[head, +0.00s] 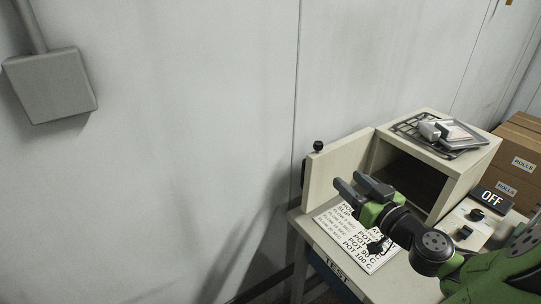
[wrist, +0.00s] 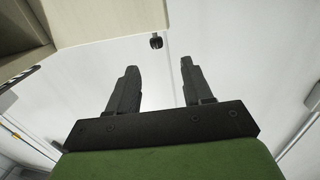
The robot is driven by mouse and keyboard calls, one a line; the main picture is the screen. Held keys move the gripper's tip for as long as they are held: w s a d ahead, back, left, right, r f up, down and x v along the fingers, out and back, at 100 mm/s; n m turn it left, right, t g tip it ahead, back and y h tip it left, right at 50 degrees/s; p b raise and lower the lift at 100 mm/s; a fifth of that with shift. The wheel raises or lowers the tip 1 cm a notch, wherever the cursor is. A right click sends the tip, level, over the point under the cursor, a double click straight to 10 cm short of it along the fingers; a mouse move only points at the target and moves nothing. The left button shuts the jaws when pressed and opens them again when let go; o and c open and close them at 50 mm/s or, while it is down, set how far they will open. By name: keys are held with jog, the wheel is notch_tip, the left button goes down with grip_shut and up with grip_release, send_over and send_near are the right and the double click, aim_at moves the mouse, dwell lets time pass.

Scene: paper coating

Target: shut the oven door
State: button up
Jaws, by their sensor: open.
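The oven (head: 470,165) is a beige box on the table at the right of the head view, with its dark opening facing left and front. Its door (head: 338,168) stands wide open, swung out to the left, with a round black knob (head: 318,146) above its outer edge. My gripper (head: 352,185) is open and empty, in front of the door's inner side in the picture. In the wrist view a pale panel, seemingly the door (wrist: 110,20), lies beyond the fingers (wrist: 158,78), and a small black knob (wrist: 156,41) shows between them. I cannot tell whether anything touches.
A wire rack (head: 408,127) with small pale items lies on the oven's top. A printed sheet (head: 350,242) lies below my gripper. A control panel with an OFF sign (head: 491,198) is at the right. Cardboard boxes (head: 520,150) stand behind. Left of the door is open room before the wall.

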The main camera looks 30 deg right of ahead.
aim_at(321, 150)
jog(key=shift+h, duration=0.3)
jog(key=w, duration=0.5)
jog(key=w+d+p, duration=0.1)
jog(key=w, duration=0.4)
jog(key=w+d+p, duration=0.1)
jog(key=w, duration=0.4)
jog(key=shift+w+d+r, duration=0.2)
grip_shut()
